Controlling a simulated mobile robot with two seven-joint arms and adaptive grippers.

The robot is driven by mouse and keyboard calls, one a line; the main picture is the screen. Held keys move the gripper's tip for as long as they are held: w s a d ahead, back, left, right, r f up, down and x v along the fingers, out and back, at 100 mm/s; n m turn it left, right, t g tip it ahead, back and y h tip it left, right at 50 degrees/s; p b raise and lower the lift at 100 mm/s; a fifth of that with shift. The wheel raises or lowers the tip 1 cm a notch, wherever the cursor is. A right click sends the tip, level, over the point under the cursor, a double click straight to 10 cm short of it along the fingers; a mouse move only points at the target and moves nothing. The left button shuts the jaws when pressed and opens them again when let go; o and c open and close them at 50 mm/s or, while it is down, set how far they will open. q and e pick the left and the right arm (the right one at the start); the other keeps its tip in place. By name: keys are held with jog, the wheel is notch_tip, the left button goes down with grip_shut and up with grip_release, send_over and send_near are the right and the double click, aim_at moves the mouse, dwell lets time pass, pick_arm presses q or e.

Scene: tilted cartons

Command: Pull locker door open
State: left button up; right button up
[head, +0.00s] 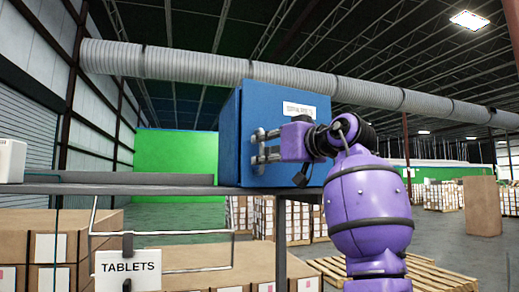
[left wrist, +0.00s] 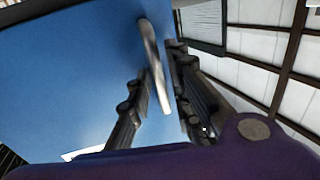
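The blue locker (head: 262,100) stands on a dark shelf in the middle of the head view, with a white label near the top of its front. Its door (left wrist: 70,75) looks shut and fills much of the left wrist view. A silver bar handle (left wrist: 152,62) sticks out from the door. My left gripper (head: 262,146) is at the door front, and its dark fingers (left wrist: 160,105) are spread on either side of the handle. The right finger is very near the handle; I cannot tell whether it touches. My right gripper is not in view.
The shelf (head: 110,189) runs left from the locker, mostly bare, with a white box (head: 11,160) at its far left. Below are cartons (head: 200,268) and a TABLETS sign (head: 128,270). Wooden pallets (head: 430,276) lie on the floor at right.

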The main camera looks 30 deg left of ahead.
pick_arm(q)
jog(key=shift+x, duration=0.8)
jog(key=shift+w, duration=0.1)
grip_shut()
jog(key=shift+w+d, duration=0.1)
